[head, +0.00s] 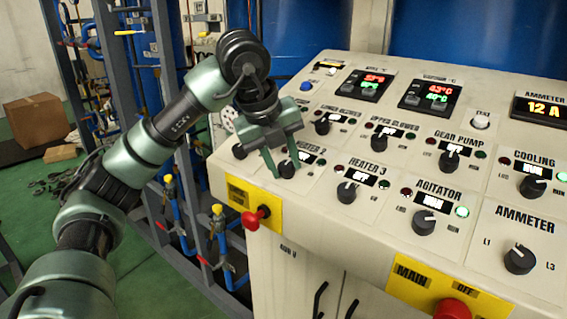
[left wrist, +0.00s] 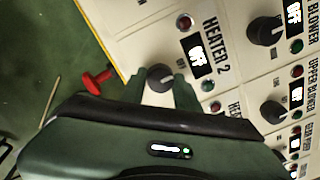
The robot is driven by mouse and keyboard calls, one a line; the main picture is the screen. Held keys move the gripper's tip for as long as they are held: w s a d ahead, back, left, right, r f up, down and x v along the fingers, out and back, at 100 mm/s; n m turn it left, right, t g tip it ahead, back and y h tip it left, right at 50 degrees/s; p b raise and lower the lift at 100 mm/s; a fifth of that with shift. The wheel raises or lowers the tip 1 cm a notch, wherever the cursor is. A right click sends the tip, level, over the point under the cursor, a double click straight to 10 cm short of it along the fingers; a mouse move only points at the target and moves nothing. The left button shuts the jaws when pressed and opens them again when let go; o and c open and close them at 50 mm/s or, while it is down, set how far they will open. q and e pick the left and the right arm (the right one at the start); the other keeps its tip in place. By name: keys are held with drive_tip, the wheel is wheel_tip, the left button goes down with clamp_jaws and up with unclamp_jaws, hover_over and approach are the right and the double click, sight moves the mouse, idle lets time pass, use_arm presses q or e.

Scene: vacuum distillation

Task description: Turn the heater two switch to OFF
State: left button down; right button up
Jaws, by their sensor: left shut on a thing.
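The heater two switch (head: 287,171) is a round black knob near the left edge of the control panel. In the left wrist view the knob (left wrist: 159,77) lies below the HEATER 2 label, and its small display (left wrist: 196,56) appears to read OFF. A red lamp (left wrist: 185,21) and a green lamp (left wrist: 207,86) flank the display. My left gripper (head: 284,168) reaches down onto the knob, with its fingers on either side of it, shut on it. Part of the knob is hidden by the fingers. My right gripper is not in view.
The heater 3 knob (head: 346,192) sits to the right, and the lower blower knob (head: 322,127) is behind. A red switch on a yellow plate (head: 256,217) is on the front edge, near the gripper. Blue pipes (head: 222,240) with valves stand left of the panel.

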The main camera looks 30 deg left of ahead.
use_arm(q)
drive_tip(key=shift+r+n, duration=0.1)
drive_tip(key=shift+n, duration=0.2)
drive_tip(key=c, duration=1)
unclamp_jaws()
drive_tip(key=shift+c, duration=0.2)
drive_tip(key=shift+s+r, duration=0.15)
drive_tip(key=shift+r, duration=0.15)
drive_tip(key=v, duration=0.7)
drive_tip(key=shift+p, duration=0.3)
